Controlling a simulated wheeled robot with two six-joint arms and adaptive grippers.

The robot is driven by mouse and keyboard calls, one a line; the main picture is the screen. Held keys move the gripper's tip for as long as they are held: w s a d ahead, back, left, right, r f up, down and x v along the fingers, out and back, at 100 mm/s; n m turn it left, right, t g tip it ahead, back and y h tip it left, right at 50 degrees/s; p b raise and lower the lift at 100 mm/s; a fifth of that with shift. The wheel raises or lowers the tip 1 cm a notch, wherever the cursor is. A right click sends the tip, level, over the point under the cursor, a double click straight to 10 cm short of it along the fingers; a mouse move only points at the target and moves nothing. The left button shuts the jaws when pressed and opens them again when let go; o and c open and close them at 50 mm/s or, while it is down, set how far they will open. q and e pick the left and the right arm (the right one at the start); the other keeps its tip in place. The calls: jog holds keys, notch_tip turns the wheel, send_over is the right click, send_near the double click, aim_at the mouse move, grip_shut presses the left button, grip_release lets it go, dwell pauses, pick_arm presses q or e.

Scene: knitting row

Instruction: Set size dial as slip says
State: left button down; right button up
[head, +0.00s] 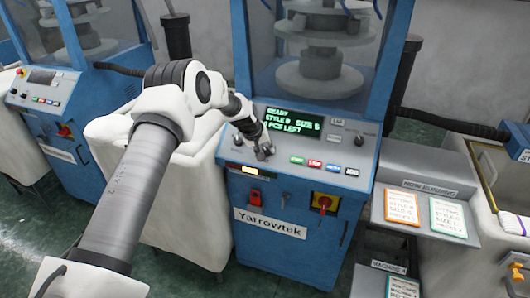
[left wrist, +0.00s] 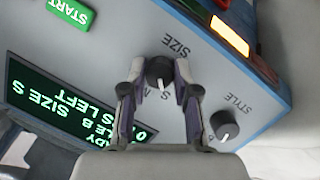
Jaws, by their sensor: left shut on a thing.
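The size dial (left wrist: 160,68) is a dark round knob under the printed word SIZE on the light panel. My left gripper (left wrist: 159,76) is shut on it, one finger on each side; it also shows at the panel in the head view (head: 264,152). A pale mark on the knob faces the printed letters S and M; which one it meets is hard to tell. The green-lettered screen (head: 287,121) reads READY, a style and SIZE S. An orange-edged slip (head: 402,207) and a green-edged slip (head: 448,217) lie on the right; their small print is unclear. My right gripper is out of view.
The style dial (left wrist: 225,125) sits close beside my left gripper. Coloured buttons (head: 315,163), another black knob (head: 359,140) and a red-yellow switch (head: 324,202) are on the blue machine. Another slip (head: 403,287) lies lower right.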

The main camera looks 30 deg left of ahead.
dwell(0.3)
pick_arm(q)
jog(key=c, duration=0.9)
grip_release()
jog(key=shift+o, duration=0.2)
jog(key=shift+r, duration=0.1)
jog(key=v, duration=1.1)
jog(key=shift+s+r, duration=0.25)
jog(key=shift+r, duration=0.1)
jog(key=shift+a, duration=0.1)
